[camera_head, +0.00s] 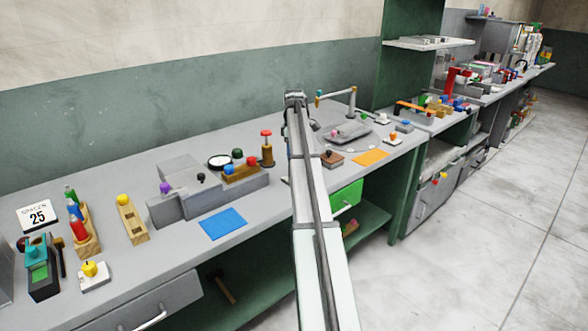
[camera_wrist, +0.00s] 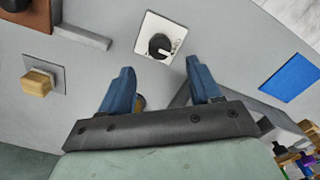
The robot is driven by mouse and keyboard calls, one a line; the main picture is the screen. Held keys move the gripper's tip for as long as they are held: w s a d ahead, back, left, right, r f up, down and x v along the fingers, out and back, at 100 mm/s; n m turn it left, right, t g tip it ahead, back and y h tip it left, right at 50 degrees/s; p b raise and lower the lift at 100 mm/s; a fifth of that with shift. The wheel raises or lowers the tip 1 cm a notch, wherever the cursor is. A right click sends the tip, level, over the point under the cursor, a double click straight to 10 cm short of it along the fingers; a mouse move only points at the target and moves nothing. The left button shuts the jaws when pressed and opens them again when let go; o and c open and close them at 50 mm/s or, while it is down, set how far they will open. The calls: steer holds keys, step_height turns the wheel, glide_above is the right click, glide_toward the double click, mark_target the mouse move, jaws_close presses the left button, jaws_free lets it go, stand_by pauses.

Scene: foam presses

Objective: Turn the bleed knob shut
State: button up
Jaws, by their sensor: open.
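In the wrist view a round black knob (camera_wrist: 158,44) sits on a square white plate on the grey bench. I take it to be the bleed knob. A pale pointer or handle shows at its right side; small markings on the plate are too small to read. My gripper (camera_wrist: 160,66) is open, with its two blue fingers spread apart and nothing held. The knob lies beyond the fingertips, roughly centred between them and apart from them. In the head view my arm hides the knob and the gripper.
A yellow knob (camera_wrist: 38,82) on a grey plate and a brown block with a dark knob (camera_wrist: 15,5) lie to the left. A blue mat (camera_wrist: 292,78) lies to the right. Coloured knobs on a grey fixture (camera_head: 240,196) stand left of my arm in the head view.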

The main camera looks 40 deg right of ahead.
step_height(320, 180, down, 7)
steer(key=shift+f, duration=0.2)
stand_by(0.4)
steer(key=c, duration=1)
